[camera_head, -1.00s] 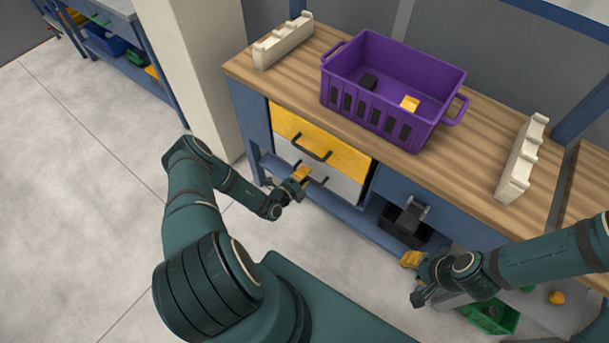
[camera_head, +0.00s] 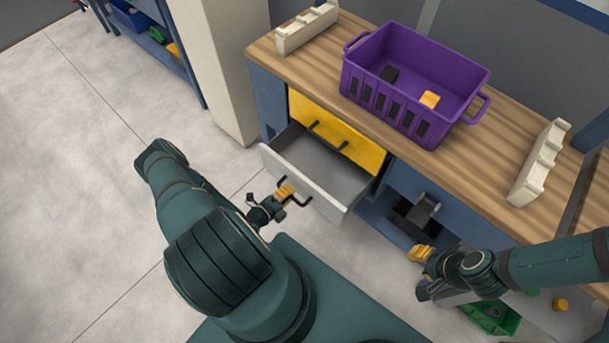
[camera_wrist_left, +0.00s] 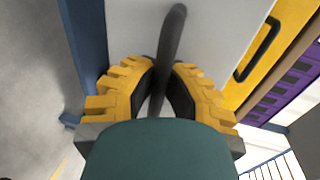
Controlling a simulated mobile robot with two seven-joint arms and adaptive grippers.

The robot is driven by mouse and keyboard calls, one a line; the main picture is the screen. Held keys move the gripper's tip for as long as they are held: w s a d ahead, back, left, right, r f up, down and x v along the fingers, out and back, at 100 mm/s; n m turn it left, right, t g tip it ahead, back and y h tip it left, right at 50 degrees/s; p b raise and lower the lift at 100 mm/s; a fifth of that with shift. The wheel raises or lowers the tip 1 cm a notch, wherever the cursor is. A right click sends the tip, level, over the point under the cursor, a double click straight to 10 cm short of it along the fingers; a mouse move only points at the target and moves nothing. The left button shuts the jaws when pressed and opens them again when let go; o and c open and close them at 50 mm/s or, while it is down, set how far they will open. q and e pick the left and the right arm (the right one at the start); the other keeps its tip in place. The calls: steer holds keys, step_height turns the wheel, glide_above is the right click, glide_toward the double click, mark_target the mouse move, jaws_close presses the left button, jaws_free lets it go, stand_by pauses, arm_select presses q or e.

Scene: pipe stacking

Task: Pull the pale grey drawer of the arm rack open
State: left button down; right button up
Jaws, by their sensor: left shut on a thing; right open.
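The pale grey drawer (camera_head: 300,181) stands pulled out of the workbench below a shut yellow drawer (camera_head: 337,131). Its inside shows and looks empty. My left gripper (camera_head: 287,189) is shut on the drawer's dark bar handle (camera_head: 305,199) at the front panel. In the left wrist view the yellow fingers (camera_wrist_left: 160,90) close on both sides of the dark handle (camera_wrist_left: 170,45), with the pale front panel (camera_wrist_left: 215,35) behind it. My right gripper (camera_head: 418,254) is open and empty, low in front of the bench at the right.
A purple crate (camera_head: 453,105) with a dark and a yellow piece stands on the wooden bench top (camera_head: 500,150), between two cream notched racks (camera_head: 306,27) (camera_head: 540,162). A green bin (camera_head: 493,318) lies low at the right. Floor (camera_head: 90,200) at the left is clear.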

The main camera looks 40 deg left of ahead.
arm_select(q)
steer(key=f+v, duration=0.1)
steer(key=v, duration=0.5)
steer(key=shift+s, duration=0.25)
steer(key=c, duration=1.6)
jaws_free()
steer(key=shift+s+a+b, duration=0.1)
steer(key=shift+s+b, duration=0.2)
steer(key=shift+s, duration=0.05)
steer(key=o, duration=0.6)
steer(key=d+v, duration=0.1)
steer(key=v, duration=1)
steer(key=shift+s+a, duration=0.4)
steer(key=shift+s, duration=0.05)
steer(key=shift+r, duration=0.1)
